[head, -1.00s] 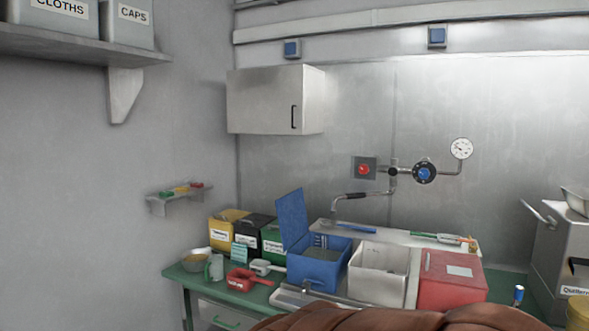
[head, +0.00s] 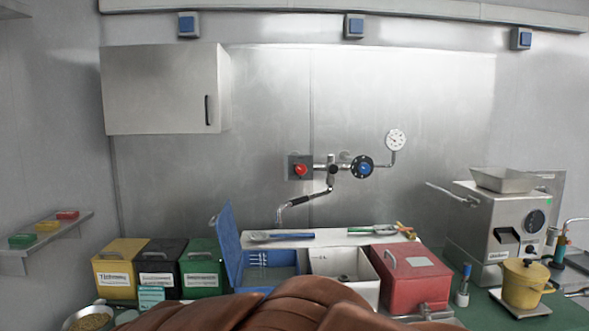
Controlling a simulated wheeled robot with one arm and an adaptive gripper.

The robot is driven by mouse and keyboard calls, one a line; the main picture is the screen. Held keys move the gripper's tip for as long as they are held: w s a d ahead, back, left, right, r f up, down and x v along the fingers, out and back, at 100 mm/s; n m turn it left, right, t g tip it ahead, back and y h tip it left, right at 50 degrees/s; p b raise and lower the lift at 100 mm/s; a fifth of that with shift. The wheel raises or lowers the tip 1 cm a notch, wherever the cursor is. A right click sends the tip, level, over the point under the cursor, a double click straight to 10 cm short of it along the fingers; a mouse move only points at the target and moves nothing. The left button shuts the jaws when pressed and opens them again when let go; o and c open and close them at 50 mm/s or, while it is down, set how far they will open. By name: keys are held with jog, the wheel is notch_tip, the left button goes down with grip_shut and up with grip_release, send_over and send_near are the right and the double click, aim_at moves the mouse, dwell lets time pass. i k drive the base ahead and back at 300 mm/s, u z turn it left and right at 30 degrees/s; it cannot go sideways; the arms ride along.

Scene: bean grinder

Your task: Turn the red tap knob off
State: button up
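The red tap knob (head: 300,170) sits on a dark square plate on the metal back wall, left of centre in the head view. A pipe runs right from it to a blue knob (head: 364,167) on a black round dial. The spout (head: 304,199) bends down and left, its end above the counter behind the open blue box. I cannot tell from the picture whether water runs from it. My gripper is not in view.
A blue box with its lid up (head: 232,245), a white bin (head: 345,268) and a red box (head: 411,277) stand below the tap. A wall cabinet (head: 160,90) hangs upper left. A grinder (head: 495,225) and yellow pot (head: 525,283) stand at right.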

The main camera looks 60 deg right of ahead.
aim_at(301, 168)
jog(key=z, duration=0.65)
jog(key=i, duration=0.9)
jog(key=z, duration=0.75)
